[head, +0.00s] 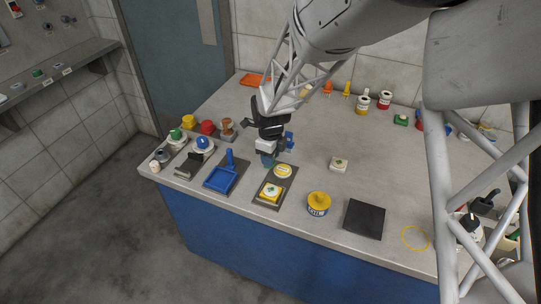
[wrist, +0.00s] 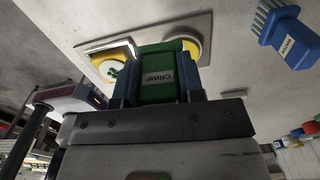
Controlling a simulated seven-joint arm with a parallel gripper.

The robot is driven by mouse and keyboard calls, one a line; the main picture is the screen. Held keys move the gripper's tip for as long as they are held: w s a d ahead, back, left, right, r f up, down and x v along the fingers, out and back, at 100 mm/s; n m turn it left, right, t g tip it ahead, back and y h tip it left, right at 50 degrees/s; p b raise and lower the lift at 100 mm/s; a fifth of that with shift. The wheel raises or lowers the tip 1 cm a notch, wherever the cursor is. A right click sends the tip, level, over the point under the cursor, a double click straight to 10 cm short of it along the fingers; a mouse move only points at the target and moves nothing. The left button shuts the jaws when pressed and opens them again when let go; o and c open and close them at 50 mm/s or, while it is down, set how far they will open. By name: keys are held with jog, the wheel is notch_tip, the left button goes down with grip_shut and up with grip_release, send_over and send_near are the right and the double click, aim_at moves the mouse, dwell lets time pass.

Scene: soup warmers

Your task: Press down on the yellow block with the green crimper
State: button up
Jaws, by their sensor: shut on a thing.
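My gripper (head: 266,150) is shut on the green crimper (wrist: 160,75), whose label reads CRIMP in the wrist view. In the head view only a small green part of the crimper (head: 268,161) shows below the gripper. The yellow block (head: 271,192) has a white top with a green mark. It sits on the near end of a dark board (head: 262,204). In the wrist view the block (wrist: 122,49) is up and left of the crimper, partly hidden by the gripper. The crimper appears above the board and apart from the block.
A round yellow piece (head: 283,171) sits on the board's far end. A blue brush (wrist: 285,35) is near the gripper. A black square pad (head: 364,219) lies further right.

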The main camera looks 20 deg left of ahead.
jog(key=o, duration=0.4)
jog(key=c, duration=0.5)
jog(key=shift+s+d+r, duration=0.6)
jog(key=shift+s+r, duration=0.2)
jog(key=shift+s, duration=0.55)
jog(key=shift+s+d+r, duration=0.6)
jog(key=shift+s+r, duration=0.25)
jog(key=shift+s, duration=0.5)
jog(key=shift+s+d+r, duration=0.6)
jog(key=shift+s+r, duration=0.2)
jog(key=shift+s, duration=0.55)
